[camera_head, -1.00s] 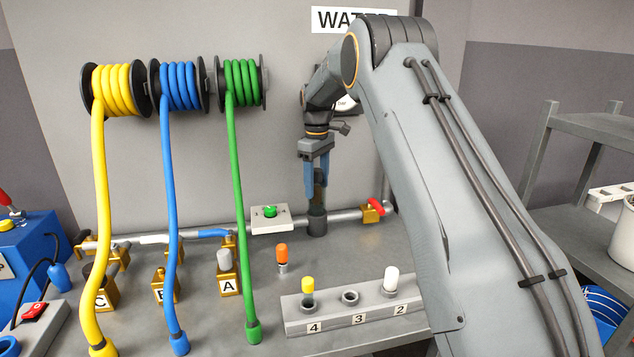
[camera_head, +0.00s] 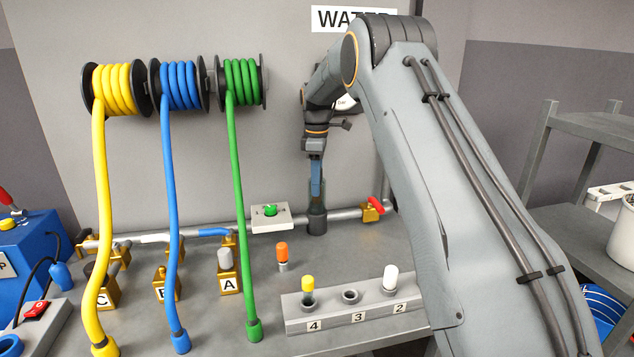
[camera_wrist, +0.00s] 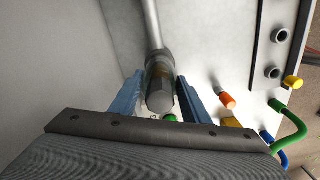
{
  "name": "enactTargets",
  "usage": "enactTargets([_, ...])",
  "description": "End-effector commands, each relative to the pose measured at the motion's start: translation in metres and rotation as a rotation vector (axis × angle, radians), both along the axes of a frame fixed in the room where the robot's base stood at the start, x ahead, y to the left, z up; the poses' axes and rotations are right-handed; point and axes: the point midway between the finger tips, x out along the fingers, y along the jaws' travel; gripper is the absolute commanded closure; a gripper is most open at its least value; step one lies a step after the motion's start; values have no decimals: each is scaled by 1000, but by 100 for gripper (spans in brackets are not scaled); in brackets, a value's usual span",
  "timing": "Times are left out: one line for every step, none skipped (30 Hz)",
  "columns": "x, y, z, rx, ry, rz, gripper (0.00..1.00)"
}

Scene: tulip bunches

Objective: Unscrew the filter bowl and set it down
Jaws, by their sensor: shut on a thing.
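The dark filter housing (camera_head: 317,221) stands upright on the grey pipe at the back of the bench. My gripper (camera_head: 316,192) points down just above it, with its blue fingers seen nearly edge-on. In the wrist view, my gripper (camera_wrist: 160,80) has its fingers on both sides of the filter bowl (camera_wrist: 160,97), a short cylinder with a dark faceted end, and is shut on it. The bowl is in line with the housing and pipe, and I see no clear gap. In the head view the fingers hide most of the bowl.
A red-handled valve (camera_head: 373,209) is right of the housing, and a white box with a green button (camera_head: 270,213) is left. An orange-capped piece (camera_head: 282,256) and a numbered holder (camera_head: 350,318) stand in front. Bare bench lies around the orange cap.

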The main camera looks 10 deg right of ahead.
Motion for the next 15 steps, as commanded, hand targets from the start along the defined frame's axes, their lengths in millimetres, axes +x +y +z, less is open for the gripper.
enactTargets([0,0,1,0,-1,0,82])
enactTargets([0,0,1,0,-1,3,82])
enactTargets([0,0,1,0,-1,15,82])
enactTargets([0,0,1,0,-1,32,82])
enactTargets([0,0,1,0,-1,56,82])
enactTargets([0,0,1,0,-1,98,82])
enactTargets([0,0,1,0,-1,135,82])
enactTargets([0,0,2,0,-1,174,82])
enactTargets([0,0,2,0,-1,224,82])
enactTargets([0,0,2,0,-1,262,82])
enactTargets([0,0,2,0,-1,298,82])
enactTargets([0,0,2,0,-2,340,82])
enactTargets([0,0,2,0,-2,368,82])
enactTargets([0,0,2,0,-2,393,82])
enactTargets([1,0,2,0,-2,418,82])
